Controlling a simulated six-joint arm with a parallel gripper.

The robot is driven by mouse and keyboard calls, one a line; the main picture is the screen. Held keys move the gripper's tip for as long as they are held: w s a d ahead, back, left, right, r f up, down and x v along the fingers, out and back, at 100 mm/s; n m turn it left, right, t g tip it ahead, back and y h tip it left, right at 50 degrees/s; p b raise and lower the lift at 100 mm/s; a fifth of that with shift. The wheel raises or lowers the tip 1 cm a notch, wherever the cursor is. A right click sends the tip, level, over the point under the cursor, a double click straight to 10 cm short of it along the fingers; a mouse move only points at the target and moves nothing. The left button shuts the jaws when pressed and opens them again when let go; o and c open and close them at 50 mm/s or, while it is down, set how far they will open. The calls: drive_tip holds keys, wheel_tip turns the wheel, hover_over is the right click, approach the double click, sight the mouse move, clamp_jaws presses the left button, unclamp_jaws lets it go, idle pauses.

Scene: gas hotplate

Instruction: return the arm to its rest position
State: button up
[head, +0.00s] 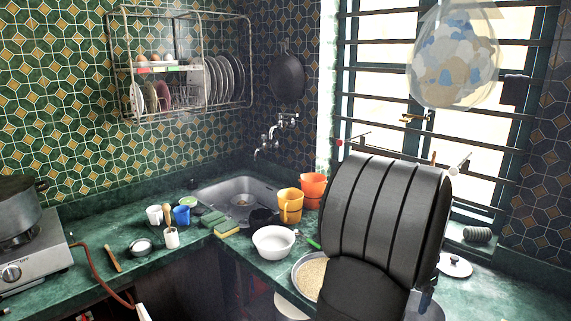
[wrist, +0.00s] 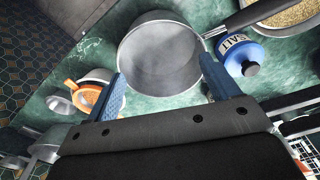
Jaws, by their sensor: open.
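My gripper (wrist: 163,66) shows in the wrist view with its two blue fingers spread wide apart and nothing held between them. A grey metal saucepan (wrist: 160,58) with a dark handle is on the green counter beyond the fingertips. It appears apart from the fingers, though the exact gap is hard to judge. In the head view my black arm rises large at the right of centre, in front of the window and the counter. The gripper's fingers are not clearly visible there.
A blue salt jar (wrist: 239,52) stands near the right finger; orange-rimmed kitchenware (wrist: 88,95) lies left. The hotplate (head: 36,262) carries a dark pot (head: 20,205) at far left. A white bowl (head: 273,242) and grain pan (head: 301,283) sit left of my arm. A bag (head: 452,62) hangs above.

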drive_tip(key=w+a+n+g+y, duration=0.2)
drive_tip(key=w+a+n, duration=0.2)
drive_tip(key=a, duration=0.6)
drive_tip(key=shift+w+a+f+n, duration=0.15)
drive_tip(key=shift+a+f+n, duration=0.2)
drive_tip(key=shift+n, duration=0.15)
drive_tip(key=o, duration=0.4)
drive_tip(key=shift+d, duration=0.1)
drive_tip(key=s+d+r+m+t, duration=0.1)
drive_tip(key=s+d+r+m, duration=0.2)
drive_tip(key=s+d+m, duration=0.5)
drive_tip(key=s+d+r+m+h, duration=0.1)
drive_tip(key=s+d+r+m, duration=0.3)
drive_tip(key=d, duration=0.7)
drive_tip(key=s+d+r+m+t, duration=0.15)
drive_tip(key=s+d+m, duration=0.25)
drive_tip(key=d+m, duration=0.45)
drive_tip(key=shift+n+g, duration=0.45)
drive_tip(key=shift+n, duration=0.4)
drive_tip(key=f, duration=0.3)
drive_tip(key=d+f, duration=0.1)
drive_tip(key=f, duration=0.5)
drive_tip(key=shift+d+f, duration=0.25)
drive_tip(key=shift+f, duration=0.1)
